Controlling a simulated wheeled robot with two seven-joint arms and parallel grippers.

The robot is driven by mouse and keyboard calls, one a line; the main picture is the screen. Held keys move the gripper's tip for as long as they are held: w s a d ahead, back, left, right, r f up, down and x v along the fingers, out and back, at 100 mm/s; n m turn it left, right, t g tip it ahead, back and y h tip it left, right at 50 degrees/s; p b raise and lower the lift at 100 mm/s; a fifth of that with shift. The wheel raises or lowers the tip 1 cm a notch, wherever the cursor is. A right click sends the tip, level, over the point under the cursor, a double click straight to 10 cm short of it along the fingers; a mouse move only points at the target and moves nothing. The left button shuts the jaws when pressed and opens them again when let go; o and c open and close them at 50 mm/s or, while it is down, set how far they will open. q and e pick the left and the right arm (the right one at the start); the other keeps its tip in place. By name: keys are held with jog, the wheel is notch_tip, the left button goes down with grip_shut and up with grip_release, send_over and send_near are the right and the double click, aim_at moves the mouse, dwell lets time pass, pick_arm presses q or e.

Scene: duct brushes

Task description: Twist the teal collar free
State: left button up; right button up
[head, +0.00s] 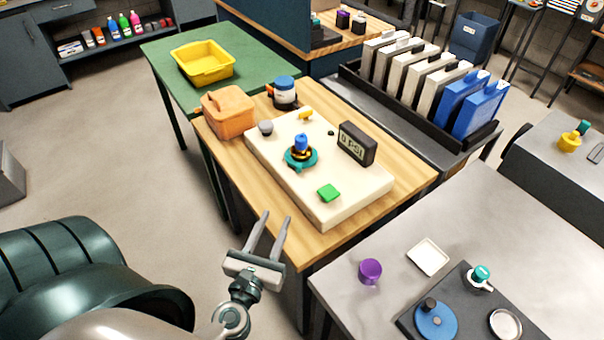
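The teal collar (301,159) is a ring around the base of a fitting with a blue top (301,143) and a dark and yellow body. It sits near the middle of a cream panel (345,207) on a wooden table. My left gripper (269,214) is open and empty, with its two fingers apart. It is in front of the wooden table's near edge, below and left of the collar and well apart from it. My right gripper is not in view.
A yellow bin (202,62) is on the green table. A grey table (470,220) at right holds a purple cup (370,270).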

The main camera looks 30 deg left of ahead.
aim_at(298, 168)
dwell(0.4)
pick_arm(q)
jog(key=shift+p+x, duration=0.45)
jog(key=shift+x, duration=0.35)
jog(key=p+x, duration=0.4)
jog(key=x, duration=1)
jog(key=shift+w, duration=0.3)
jog(key=shift+w+a+f, duration=0.1)
jog(key=shift+w+a, duration=0.1)
jog(key=shift+w, duration=0.4)
grip_shut()
